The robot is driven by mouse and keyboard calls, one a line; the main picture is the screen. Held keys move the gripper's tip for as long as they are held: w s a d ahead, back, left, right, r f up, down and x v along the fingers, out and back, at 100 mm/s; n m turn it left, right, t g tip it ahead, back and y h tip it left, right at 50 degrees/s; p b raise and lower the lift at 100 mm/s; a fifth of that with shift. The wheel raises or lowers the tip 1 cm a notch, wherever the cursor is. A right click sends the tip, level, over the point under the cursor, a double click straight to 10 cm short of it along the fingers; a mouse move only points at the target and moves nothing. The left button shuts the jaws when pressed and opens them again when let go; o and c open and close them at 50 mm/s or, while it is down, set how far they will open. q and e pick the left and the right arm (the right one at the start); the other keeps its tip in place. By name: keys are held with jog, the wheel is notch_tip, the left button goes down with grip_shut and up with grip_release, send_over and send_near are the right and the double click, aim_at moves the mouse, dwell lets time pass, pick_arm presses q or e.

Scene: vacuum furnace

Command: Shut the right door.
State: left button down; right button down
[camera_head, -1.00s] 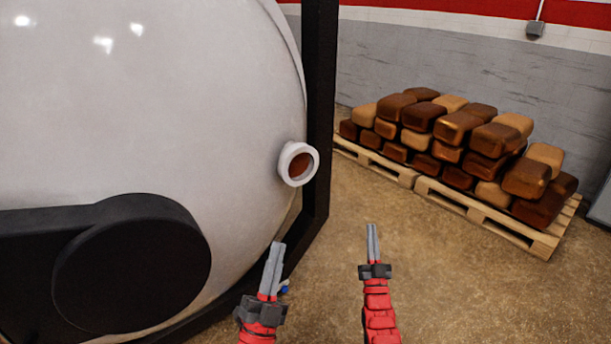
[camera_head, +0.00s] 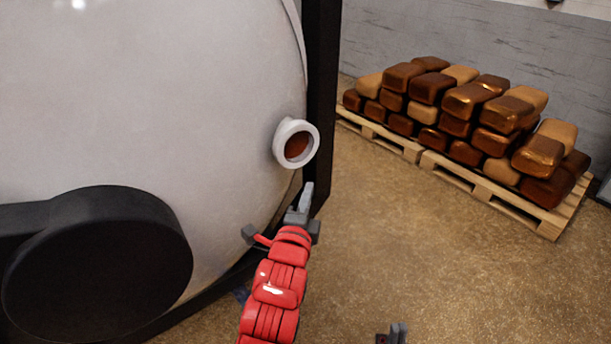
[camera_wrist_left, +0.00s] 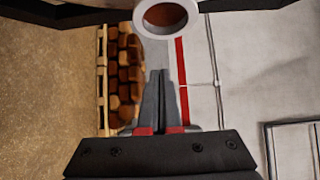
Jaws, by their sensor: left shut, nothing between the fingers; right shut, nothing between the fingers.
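The right door appears as a large white domed surface (camera_head: 170,100) filling the left of the head view. A short white tube with a brown-red inside, a port (camera_head: 281,150), sticks out near its right edge; the port's ring also shows at the top of the left wrist view (camera_wrist_left: 141,14). My left gripper (camera_head: 307,188) is shut and empty, just below and right of the port; I cannot tell whether it touches the door. Its closed fingers show in the left wrist view (camera_wrist_left: 158,78). My right gripper (camera_head: 398,330) is shut and empty at the bottom edge, mostly out of view.
A black round hinge cover (camera_head: 100,260) sits on the door's lower left. A black upright post (camera_head: 320,90) stands right behind the door's edge. Brown blocks (camera_head: 460,125) are stacked on wooden pallets (camera_head: 480,185) by the wall. The floor between is clear.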

pick_arm(q)
jog(key=p, duration=0.4)
send_near(311, 148)
jog(key=d, duration=0.3)
jog(key=w, duration=0.1)
jog(key=w+a+p, duration=0.1)
jog(key=w+a, duration=0.1)
jog(key=w, duration=0.1)
jog(key=shift+p, duration=0.4)
